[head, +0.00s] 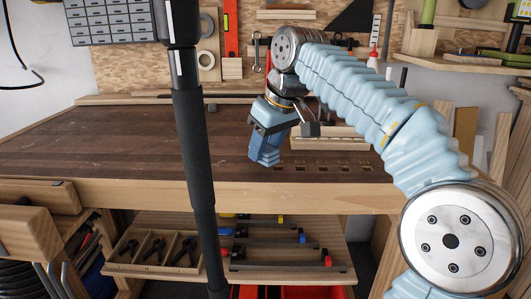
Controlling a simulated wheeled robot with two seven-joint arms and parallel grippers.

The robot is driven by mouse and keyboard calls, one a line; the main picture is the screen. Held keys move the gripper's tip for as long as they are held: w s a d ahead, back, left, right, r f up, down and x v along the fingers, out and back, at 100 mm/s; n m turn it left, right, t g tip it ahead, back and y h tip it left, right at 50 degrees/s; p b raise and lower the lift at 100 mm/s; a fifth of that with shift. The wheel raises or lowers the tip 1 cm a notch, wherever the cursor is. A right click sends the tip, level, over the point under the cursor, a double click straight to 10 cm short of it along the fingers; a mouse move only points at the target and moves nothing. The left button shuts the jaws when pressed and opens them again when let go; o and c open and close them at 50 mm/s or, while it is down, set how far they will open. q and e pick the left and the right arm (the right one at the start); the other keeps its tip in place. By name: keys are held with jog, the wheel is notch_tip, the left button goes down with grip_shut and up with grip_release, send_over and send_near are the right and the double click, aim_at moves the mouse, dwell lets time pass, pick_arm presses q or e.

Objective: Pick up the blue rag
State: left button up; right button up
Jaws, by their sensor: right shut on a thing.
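The blue rag (264,147) hangs in folds below my right gripper (272,122) in the head view, over the front part of the dark workbench top (110,140). My right gripper points down and is shut on the upper part of the rag; its fingertips are partly hidden. I cannot tell whether the rag's lower end touches the bench. My left gripper is not in view.
A wooden tray (340,142) with tools lies just right of the rag, partly behind my right arm. A wooden vise (35,225) juts out at the bench's front left. Clamps lie on the lower shelf (285,262). The left bench top is mostly clear.

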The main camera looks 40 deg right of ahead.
jog(key=s+a+r+p, duration=0.1)
jog(key=s+a+r, duration=0.2)
jog(key=s+r, duration=0.7)
jog(key=s, duration=0.3)
jog(key=shift+s+a+r, duration=0.25)
jog(key=shift+s+r, duration=0.05)
jog(key=shift+s, duration=0.05)
jog(key=o, duration=0.6)
jog(key=shift+c, duration=0.2)
jog(key=c, duration=0.4)
